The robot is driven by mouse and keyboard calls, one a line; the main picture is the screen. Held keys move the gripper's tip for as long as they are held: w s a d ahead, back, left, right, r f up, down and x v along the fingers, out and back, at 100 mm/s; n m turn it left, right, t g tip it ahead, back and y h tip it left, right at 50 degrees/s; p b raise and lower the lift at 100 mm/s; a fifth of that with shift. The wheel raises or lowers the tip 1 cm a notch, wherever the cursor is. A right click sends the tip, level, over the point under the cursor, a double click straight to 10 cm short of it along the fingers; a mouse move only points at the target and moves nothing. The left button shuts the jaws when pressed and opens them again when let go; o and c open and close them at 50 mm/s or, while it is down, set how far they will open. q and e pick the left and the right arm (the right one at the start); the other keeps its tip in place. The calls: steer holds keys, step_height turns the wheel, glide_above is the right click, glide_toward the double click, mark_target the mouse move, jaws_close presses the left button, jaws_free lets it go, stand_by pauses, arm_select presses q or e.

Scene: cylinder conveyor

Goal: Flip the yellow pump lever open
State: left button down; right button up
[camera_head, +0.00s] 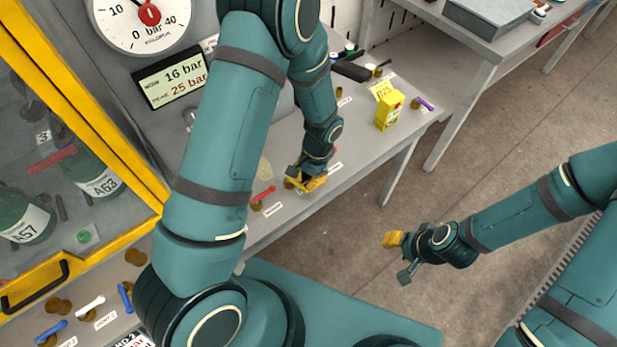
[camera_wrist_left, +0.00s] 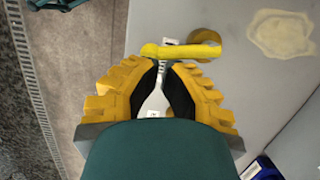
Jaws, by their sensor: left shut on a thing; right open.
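The yellow pump lever (camera_wrist_left: 182,50) lies across the tips of my left gripper (camera_wrist_left: 163,66) in the left wrist view, with its brass-coloured base (camera_wrist_left: 205,38) just beyond. In the head view my left gripper (camera_head: 308,184) is low at the grey bench, and the yellow lever (camera_head: 292,184) shows beside it, partly hidden. The left fingers are close together, shut on the lever near its end. My right gripper (camera_head: 399,257) is open and empty, held above the floor at the right.
A red lever (camera_head: 263,194) stands just left of the yellow one. A yellow box (camera_head: 389,110) and a purple lever (camera_head: 424,103) are further along the bench. A gauge (camera_head: 140,22) and a display (camera_head: 171,78) reading 16 bar, peak 25 bar, stand behind. A yellow-framed cabinet (camera_head: 120,130) holds green cylinders.

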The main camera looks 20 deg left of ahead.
arm_select(q)
steer(key=shift+s+m, duration=0.3)
steer(key=shift+m, duration=0.3)
stand_by(1.3)
steer(key=shift+w+r, duration=0.1)
stand_by(0.4)
